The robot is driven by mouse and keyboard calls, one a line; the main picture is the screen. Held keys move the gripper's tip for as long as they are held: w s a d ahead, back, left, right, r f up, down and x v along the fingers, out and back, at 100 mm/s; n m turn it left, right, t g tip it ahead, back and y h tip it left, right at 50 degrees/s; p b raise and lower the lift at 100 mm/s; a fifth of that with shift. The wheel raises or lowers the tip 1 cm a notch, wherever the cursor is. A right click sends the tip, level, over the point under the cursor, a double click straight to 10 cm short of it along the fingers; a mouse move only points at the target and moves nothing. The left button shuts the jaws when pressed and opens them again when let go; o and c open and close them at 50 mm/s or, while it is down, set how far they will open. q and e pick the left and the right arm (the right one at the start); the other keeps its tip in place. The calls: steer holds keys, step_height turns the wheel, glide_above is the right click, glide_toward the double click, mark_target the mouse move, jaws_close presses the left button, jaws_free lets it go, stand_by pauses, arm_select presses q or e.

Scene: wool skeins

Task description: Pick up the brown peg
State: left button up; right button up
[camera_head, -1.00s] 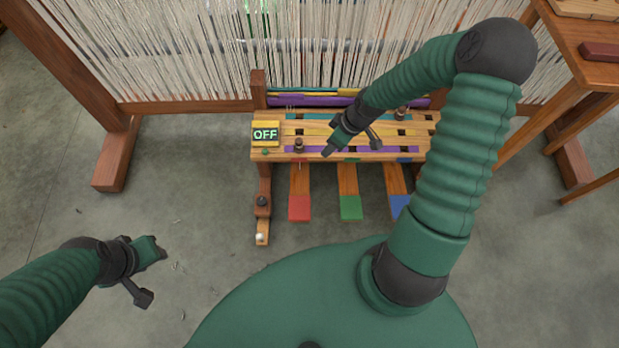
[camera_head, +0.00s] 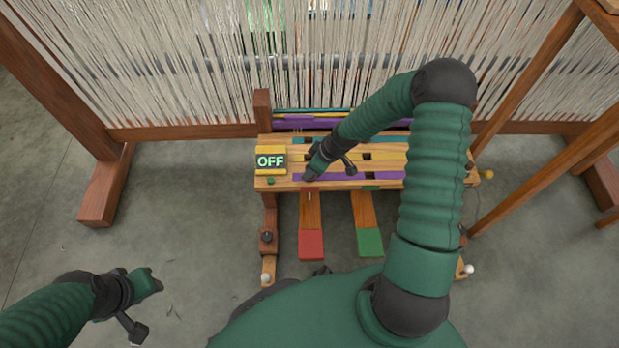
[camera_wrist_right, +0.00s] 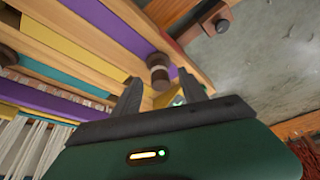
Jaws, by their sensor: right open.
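In the right wrist view a dark brown peg (camera_wrist_right: 158,72) with a lighter band stands on the wooden bench, near its edge and next to a purple strip. My right gripper (camera_wrist_right: 160,84) is open, its two dark fingers pointing toward the peg, one on each side of it in the picture. I cannot tell whether they touch it. In the head view my right gripper (camera_head: 311,172) is over the front left part of the bench and hides the peg. My left gripper (camera_head: 150,284) hangs over the floor at lower left; its fingers are not clear.
The bench (camera_head: 262,183) has coloured strips and a yellow box (camera_head: 270,160) with a display reading OFF. Red (camera_head: 311,243) and green (camera_head: 369,241) pedals hang in front. A loom with pale threads (camera_head: 190,60) stands behind.

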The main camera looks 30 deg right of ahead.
steer(key=x, duration=0.2)
steer(key=shift+a+f+b, duration=0.1)
steer(key=shift+f+b, duration=0.2)
steer(key=shift+f, duration=0.1)
steer(key=shift+r, duration=0.15)
jaws_close()
steer(key=shift+r, duration=0.1)
